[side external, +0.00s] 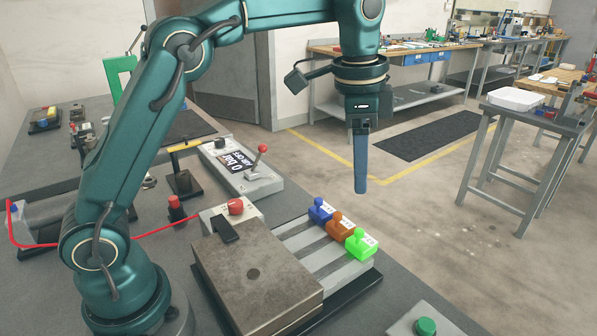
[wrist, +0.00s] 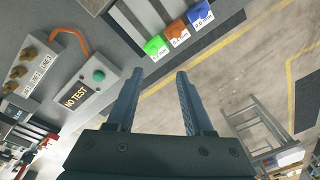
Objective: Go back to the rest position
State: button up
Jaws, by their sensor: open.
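My gripper (side external: 361,190) points straight down in the side external view, raised above and beyond the colored blocks at the bench edge. In the wrist view its two fingers (wrist: 157,85) are apart with nothing between them. A blue block (side external: 320,211), an orange block (side external: 340,227) and a green block (side external: 360,243) sit in a row at the ends of the grey slats. The green block (wrist: 155,47), orange block (wrist: 177,30) and blue block (wrist: 199,14) also show in the wrist view. The gripper touches none of them.
A metal plate (side external: 255,275) lies beside the slats, with a red button (side external: 235,206) behind it. A lever box (side external: 240,168) stands further back. A green button (side external: 426,326) is at the front. A "NO TEST" box (wrist: 84,88) shows in the wrist view. Air around the gripper is clear.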

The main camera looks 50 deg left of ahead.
jog(key=s+a+r+n+t, duration=0.1)
jog(key=s+r+n+t, duration=0.15)
jog(key=s, duration=0.35)
jog(key=s+a+r+n+t, duration=0.1)
jog(key=s+a+r, duration=0.15)
jog(key=s, duration=0.35)
jog(key=s+f+n, duration=0.5)
jog(key=s+f, duration=0.1)
jog(key=f, duration=0.2)
jog(key=shift+s+t, duration=0.3)
jog(key=shift+t, duration=0.05)
